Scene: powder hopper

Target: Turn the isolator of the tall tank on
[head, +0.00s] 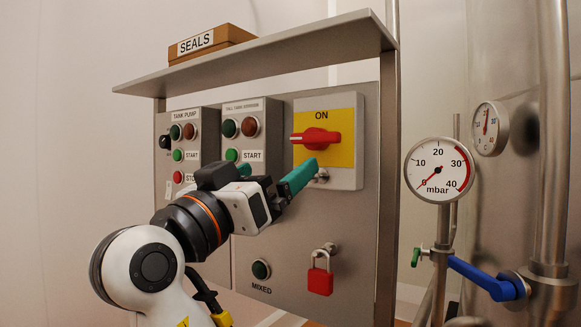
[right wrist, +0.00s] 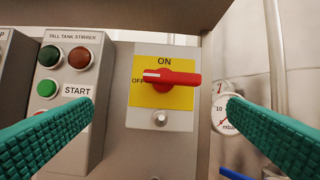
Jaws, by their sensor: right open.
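The isolator is a grey box with a yellow plate (head: 340,153) and a red handle (head: 316,138). The handle lies horizontal, its white-marked end at OFF on the left in the right wrist view (right wrist: 172,78); ON is printed above it. My right gripper (head: 283,180) is open and empty, in front of the panel, below and left of the handle. In the right wrist view its green fingers (right wrist: 160,110) stand wide apart either side of the isolator, not touching the handle. My left gripper is out of view.
The tall tank stirrer box (head: 252,119) with its buttons stands left of the isolator. A shelf (head: 270,58) juts out above, carrying a SEALS box (head: 211,42). A red padlock (head: 320,281) hangs below. A mbar gauge (head: 438,170) and blue-handled valve (head: 483,277) are at right.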

